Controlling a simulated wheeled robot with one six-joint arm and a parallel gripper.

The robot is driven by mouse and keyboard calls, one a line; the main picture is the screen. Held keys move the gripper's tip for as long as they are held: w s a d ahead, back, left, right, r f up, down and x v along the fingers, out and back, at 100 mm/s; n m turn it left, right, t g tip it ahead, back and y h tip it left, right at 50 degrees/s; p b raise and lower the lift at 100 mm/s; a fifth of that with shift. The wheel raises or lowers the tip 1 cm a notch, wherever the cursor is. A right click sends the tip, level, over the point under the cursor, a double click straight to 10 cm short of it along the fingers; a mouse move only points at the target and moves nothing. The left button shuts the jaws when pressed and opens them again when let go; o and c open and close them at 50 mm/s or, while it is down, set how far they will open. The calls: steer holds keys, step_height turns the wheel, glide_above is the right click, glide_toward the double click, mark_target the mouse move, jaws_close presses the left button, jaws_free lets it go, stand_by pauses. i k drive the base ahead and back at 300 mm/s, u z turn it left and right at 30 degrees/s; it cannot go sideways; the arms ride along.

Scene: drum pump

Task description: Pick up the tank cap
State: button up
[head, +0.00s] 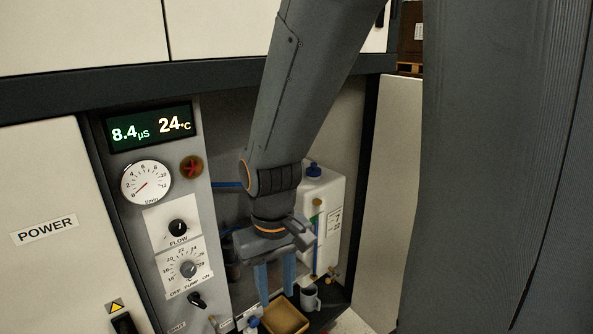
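My gripper (276,290) points down in front of the tank, lower and to the left of the cap. Its two blue-grey fingers are apart, with nothing visible between them. My arm and wrist hide the left part of the tank.
Below my gripper is a tan tray (285,318), with a grey mug (310,298) at its right. A small blue part (252,322) shows left of the tray. The panel (180,230) with gauge and knobs stands left; an open door (392,190) stands right.

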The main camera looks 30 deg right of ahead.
mark_target(313, 172)
steer(key=k, duration=1.55)
steer(key=z, duration=0.5)
steer(key=i, duration=1.95)
steer(key=u, duration=1.3)
